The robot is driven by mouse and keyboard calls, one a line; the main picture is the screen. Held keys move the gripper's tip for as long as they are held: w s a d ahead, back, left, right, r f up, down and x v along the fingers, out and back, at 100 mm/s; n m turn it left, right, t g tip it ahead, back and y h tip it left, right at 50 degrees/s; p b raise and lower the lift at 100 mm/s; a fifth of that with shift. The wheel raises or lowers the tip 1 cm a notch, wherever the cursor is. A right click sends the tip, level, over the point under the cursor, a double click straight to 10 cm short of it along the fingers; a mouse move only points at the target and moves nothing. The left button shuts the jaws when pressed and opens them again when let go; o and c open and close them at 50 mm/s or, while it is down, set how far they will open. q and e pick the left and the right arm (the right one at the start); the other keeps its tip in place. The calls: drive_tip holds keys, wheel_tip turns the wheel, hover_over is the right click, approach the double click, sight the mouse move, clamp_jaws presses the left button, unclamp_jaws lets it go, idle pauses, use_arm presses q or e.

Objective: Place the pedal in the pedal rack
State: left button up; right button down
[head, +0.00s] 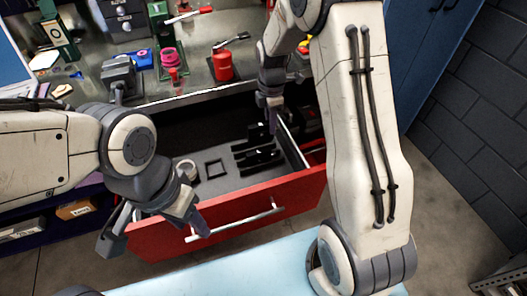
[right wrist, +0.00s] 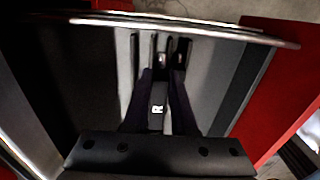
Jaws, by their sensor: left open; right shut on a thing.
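The open red drawer (head: 280,205) holds the black pedal rack (head: 257,153), a set of parallel upright plates on its grey floor. My right gripper (head: 272,118) points down into the drawer beside the rack's upper right. In the right wrist view, my right gripper (right wrist: 162,90) is shut on the dark pedal (right wrist: 158,118), which bears a white R. Rack plates (right wrist: 134,55) show beyond the fingertips. I cannot tell whether the pedal touches the rack. My left gripper (head: 154,235) is open and empty in front of the drawer's left part.
A grey ring (head: 186,170) and a square black frame (head: 215,169) lie left of the rack. The drawer's silver handle (head: 235,222) sticks out in front. A light blue surface (head: 255,270) lies nearest me.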

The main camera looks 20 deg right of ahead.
sight(270, 136)
wheel_tip(270, 136, down, 8)
drive_tip(key=shift+r, duration=0.25)
drive_tip(key=shift+f, duration=0.15)
drive_tip(key=c, duration=1)
unclamp_jaws()
